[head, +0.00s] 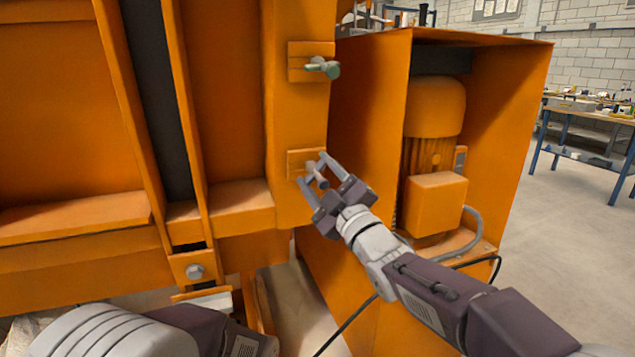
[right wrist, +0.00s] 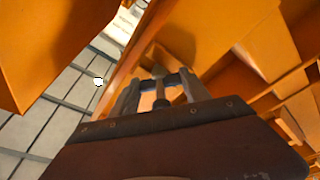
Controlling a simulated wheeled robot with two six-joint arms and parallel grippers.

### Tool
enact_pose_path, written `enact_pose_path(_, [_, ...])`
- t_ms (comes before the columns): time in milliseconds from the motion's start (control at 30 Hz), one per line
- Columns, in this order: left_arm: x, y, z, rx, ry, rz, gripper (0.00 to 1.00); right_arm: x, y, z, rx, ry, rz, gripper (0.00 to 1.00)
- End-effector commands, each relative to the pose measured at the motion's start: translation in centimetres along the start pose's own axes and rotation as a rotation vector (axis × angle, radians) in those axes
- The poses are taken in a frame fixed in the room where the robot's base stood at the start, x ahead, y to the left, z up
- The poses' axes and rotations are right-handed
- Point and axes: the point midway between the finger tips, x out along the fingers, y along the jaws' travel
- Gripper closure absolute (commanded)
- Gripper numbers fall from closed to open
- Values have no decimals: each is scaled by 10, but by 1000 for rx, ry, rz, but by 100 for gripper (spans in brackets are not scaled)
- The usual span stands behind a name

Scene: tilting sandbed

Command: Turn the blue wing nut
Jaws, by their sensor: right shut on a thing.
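My right gripper (head: 312,176) is at the lower small orange plate (head: 299,160) on the machine's upright post. It is shut on a small fitting (head: 315,170) that sticks out from this plate, a wing nut by its place. The fitting looks grey-brown, its wings are mostly hidden by the fingers, and no blue shows on it. In the right wrist view the fingers (right wrist: 158,95) stand on both sides of a grey stem.
An orange housing with a motor (head: 436,110) stands right of the post, close to my right forearm. A grey bolt head (head: 195,271) sits on a lower bracket. A black cable (head: 345,325) hangs below my right arm. A workbench (head: 590,118) stands far right.

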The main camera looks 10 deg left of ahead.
Motion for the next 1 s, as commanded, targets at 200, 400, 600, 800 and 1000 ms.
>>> enact_pose_path(200, [14,0,2,0,0,0,100,-1,-4,2,199,-1,39,86])
enact_pose_path(400, [22,0,2,0,0,0,100,-1,-4,2,383,-2,76,86])
enact_pose_path(600, [29,-1,3,0,0,0,100,0,-4,2,547,-3,110,86])
enact_pose_path(800, [33,-1,3,0,0,0,100,0,-4,1,677,-4,136,86])
enact_pose_path(1000, [36,-1,4,0,0,0,100,0,-4,1,763,-5,155,86])
